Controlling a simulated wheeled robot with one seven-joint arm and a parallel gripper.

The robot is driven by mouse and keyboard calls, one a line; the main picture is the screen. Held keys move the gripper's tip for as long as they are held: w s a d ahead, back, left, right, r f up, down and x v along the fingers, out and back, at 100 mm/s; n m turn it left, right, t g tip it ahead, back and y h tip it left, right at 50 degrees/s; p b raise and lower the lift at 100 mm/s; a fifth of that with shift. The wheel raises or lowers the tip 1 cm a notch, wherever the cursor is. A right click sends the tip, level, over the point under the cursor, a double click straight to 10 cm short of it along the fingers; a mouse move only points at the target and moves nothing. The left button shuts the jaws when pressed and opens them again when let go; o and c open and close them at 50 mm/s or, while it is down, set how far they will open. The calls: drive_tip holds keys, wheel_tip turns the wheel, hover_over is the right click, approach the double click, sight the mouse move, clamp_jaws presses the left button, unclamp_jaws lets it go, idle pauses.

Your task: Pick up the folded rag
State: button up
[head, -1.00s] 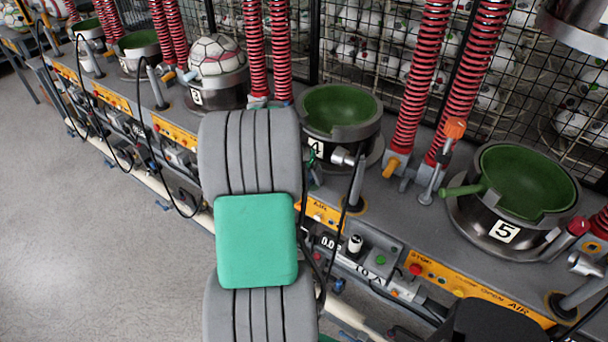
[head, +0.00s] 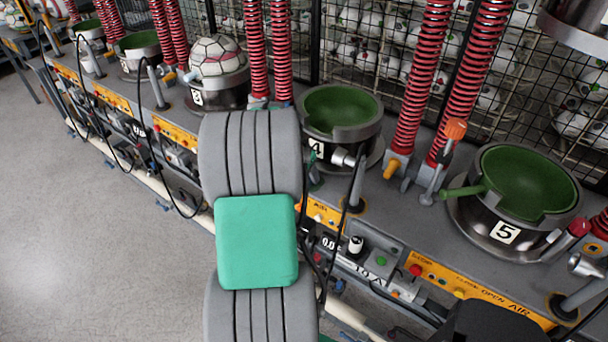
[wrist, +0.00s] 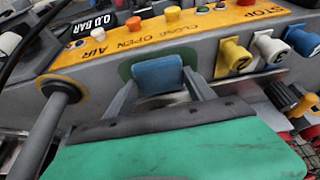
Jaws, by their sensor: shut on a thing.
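A small blue folded pad, which I take to be the folded rag (wrist: 158,77), shows in the upper middle of the wrist view. My gripper (wrist: 160,70) has its two grey fingers on either side of it, with green at their tips, and is shut on it. The rag is in front of the bench's grey and orange control panel; whether it touches the panel I cannot tell. In the head view my arm hides the gripper and the rag.
The orange panel (wrist: 190,28) has several buttons, with yellow, white and blue knobs (wrist: 270,48) at the right. A grey post (wrist: 40,130) stands close on the left. Green bowls 4 (head: 340,108) and 5 (head: 525,180) sit on the bench. Open floor (head: 90,240) lies left.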

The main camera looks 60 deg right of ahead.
drive_tip(key=shift+r, duration=0.15)
drive_tip(key=shift+r, duration=0.3)
wheel_tip(320, 180, up, 3)
drive_tip(key=shift+a+f+b, duration=0.15)
drive_tip(key=shift+b, duration=0.35)
drive_tip(key=s+a+r+b, duration=0.1)
drive_tip(key=a+r+b, duration=0.2)
drive_tip(key=a+r, duration=0.6)
drive_tip(key=a, duration=0.4)
drive_tip(key=shift+s+a+r, duration=0.2)
drive_tip(key=shift+s+a, duration=0.05)
drive_tip(key=shift+a, duration=0.1)
